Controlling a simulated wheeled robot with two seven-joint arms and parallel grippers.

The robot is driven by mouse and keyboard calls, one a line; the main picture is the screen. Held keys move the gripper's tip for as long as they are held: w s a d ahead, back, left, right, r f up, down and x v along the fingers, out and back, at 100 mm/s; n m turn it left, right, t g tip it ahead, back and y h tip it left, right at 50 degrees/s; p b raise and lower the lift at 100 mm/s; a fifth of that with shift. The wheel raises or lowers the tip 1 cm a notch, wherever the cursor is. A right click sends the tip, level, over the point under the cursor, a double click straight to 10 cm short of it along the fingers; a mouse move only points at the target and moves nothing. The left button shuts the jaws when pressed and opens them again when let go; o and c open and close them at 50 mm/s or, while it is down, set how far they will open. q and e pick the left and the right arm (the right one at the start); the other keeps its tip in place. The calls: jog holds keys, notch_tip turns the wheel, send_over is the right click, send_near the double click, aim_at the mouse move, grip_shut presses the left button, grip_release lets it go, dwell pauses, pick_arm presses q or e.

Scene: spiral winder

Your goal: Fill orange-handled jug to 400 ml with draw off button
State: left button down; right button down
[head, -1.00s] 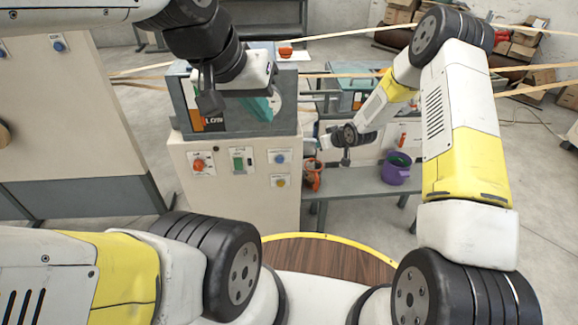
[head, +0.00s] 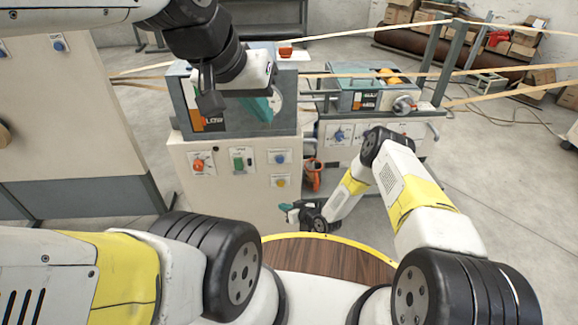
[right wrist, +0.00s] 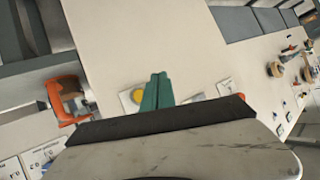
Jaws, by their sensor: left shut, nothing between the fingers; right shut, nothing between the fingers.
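The orange-handled jug (head: 313,176) stands on the shelf just right of the cream cabinet; it shows orange at the left of the right wrist view (right wrist: 66,98). The cabinet front carries a red knob (head: 198,165), a green switch (head: 239,161), a blue button (head: 280,158) and a yellow button (head: 280,182). Their labels are too small to read. My right gripper (head: 286,206), teal fingers shut and empty, is low in front of the cabinet, below the yellow button. In the right wrist view the fingers (right wrist: 157,92) appear beside the yellow button (right wrist: 137,97). My left gripper (head: 264,105) is shut before the gauge.
A machine with an orange roller (head: 391,78) and blue knob (head: 339,136) stands behind the right arm. A wooden round top (head: 325,258) with yellow edge is close in front of me. A tall cream panel (head: 85,120) stands at left. Tan strips cross the back.

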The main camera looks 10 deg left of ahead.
jog(key=w+a, duration=0.2)
jog(key=w, duration=0.6)
jog(key=shift+w+a, duration=0.2)
jog(key=shift+w, duration=0.15)
dwell(1.9)
jog(key=shift+w+a, duration=0.15)
jog(key=shift+w, duration=0.1)
jog(key=shift+w+a, duration=0.1)
jog(key=shift+w, duration=0.35)
dwell(2.0)
jog(key=shift+s, duration=0.1)
dwell(0.7)
jog(key=shift+s+d, duration=0.25)
jog(key=shift+s, duration=0.5)
jog(key=shift+s+d, duration=0.25)
jog(key=shift+s, duration=0.55)
jog(key=shift+s+d, duration=0.2)
jog(key=shift+s, duration=0.6)
jog(key=shift+s+d, duration=0.25)
jog(key=shift+s, duration=0.55)
